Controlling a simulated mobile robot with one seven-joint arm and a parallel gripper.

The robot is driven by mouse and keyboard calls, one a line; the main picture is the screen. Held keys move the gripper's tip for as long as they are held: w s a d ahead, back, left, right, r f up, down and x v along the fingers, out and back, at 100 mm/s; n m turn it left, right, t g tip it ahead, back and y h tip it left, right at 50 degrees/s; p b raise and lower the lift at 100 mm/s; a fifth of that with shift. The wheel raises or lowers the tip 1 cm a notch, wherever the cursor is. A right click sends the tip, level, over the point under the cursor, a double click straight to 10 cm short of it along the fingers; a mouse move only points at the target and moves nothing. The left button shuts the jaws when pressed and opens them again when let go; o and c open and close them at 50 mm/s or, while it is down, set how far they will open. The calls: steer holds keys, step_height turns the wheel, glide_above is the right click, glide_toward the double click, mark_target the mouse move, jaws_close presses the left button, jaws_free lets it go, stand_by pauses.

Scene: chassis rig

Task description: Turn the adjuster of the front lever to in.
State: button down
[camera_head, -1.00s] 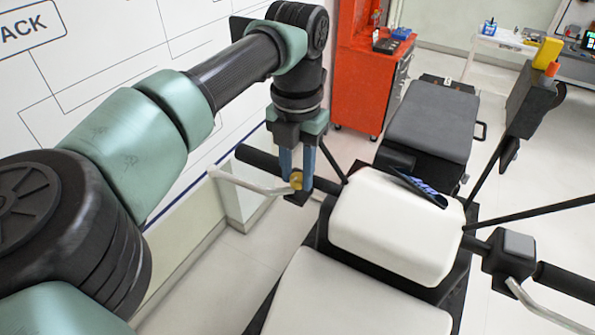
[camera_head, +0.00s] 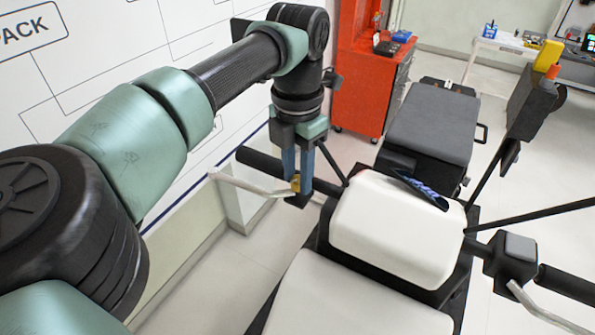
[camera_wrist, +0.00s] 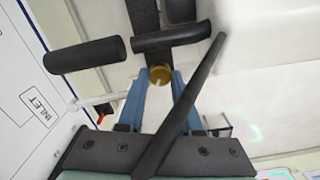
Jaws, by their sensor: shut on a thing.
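My gripper (camera_head: 297,184) points down and is shut on a small brass-coloured adjuster knob (camera_head: 295,182). The knob sits at the inner end of a pale bent lever (camera_head: 245,184), on the left side of the white-padded rig. One blue finger partly hides the knob in the head view. In the wrist view the round knob (camera_wrist: 160,74) shows between the two blue fingertips (camera_wrist: 159,83). I cannot read any marking for the adjuster's position.
A thin black rod (camera_wrist: 185,105) crosses the wrist view close to the fingers. A padded black bar (camera_head: 262,162) lies behind the lever. The white pad (camera_head: 390,235) stands right of the gripper. A similar lever (camera_head: 540,308) is at the far right.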

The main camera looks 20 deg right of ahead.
mark_target(298, 179)
steer(key=c, duration=0.6)
jaws_free()
steer(key=shift+r, duration=0.15)
step_height(298, 179, up, 13)
steer(key=b, duration=0.3)
steer(key=shift+d, duration=0.15)
